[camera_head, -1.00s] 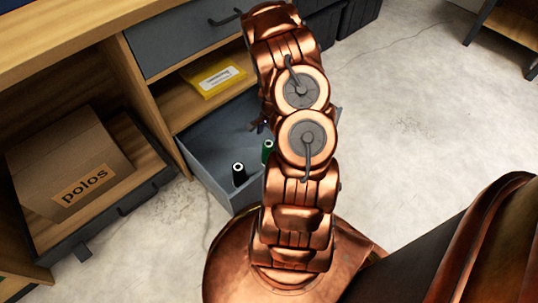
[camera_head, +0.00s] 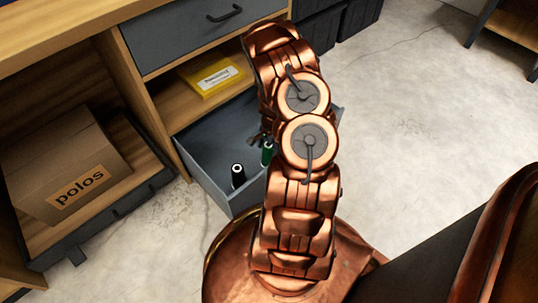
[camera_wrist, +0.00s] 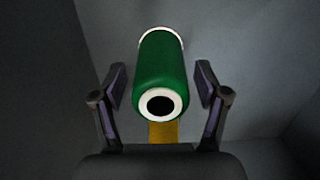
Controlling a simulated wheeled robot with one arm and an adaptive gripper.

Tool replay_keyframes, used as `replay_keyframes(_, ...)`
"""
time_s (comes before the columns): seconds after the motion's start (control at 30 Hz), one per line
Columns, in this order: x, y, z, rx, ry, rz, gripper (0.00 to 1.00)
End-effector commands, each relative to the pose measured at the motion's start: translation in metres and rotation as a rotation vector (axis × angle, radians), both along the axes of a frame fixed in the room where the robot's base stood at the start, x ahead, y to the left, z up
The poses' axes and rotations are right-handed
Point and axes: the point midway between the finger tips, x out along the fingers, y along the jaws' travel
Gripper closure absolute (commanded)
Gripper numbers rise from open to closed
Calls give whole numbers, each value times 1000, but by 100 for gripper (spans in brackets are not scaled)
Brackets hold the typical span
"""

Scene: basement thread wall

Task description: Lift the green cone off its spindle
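The green cone (camera_head: 267,154) stands in an open grey drawer, partly hidden behind my arm in the head view. In the wrist view the green cone (camera_wrist: 162,75) shows end-on, with a white rim around a dark hole. My gripper (camera_wrist: 160,84) is open, with one finger on each side of the cone and a visible gap on both sides. In the head view only a dark bit of my gripper (camera_head: 257,138) shows beside the cone. The spindle itself is hidden.
A black cone (camera_head: 238,175) stands in the same drawer (camera_head: 205,150), left of the green one. A yellow strip (camera_wrist: 161,133) shows below the cone in the wrist view. A yellow package (camera_head: 211,76) lies on the shelf above. A box marked polos (camera_head: 75,165) sits left.

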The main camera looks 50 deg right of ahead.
Motion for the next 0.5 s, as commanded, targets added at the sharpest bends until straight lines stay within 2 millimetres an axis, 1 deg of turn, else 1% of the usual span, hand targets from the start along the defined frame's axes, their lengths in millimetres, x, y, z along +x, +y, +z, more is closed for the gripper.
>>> replay_keyframes(0.03, 0, 0, 0, 0, 0, 0, 35)
replay_keyframes(0.07, 0, 0, 0, 0, 0, 0, 38)
replay_keyframes(0.5, 0, 0, 0, 1, 1, 0, 84)
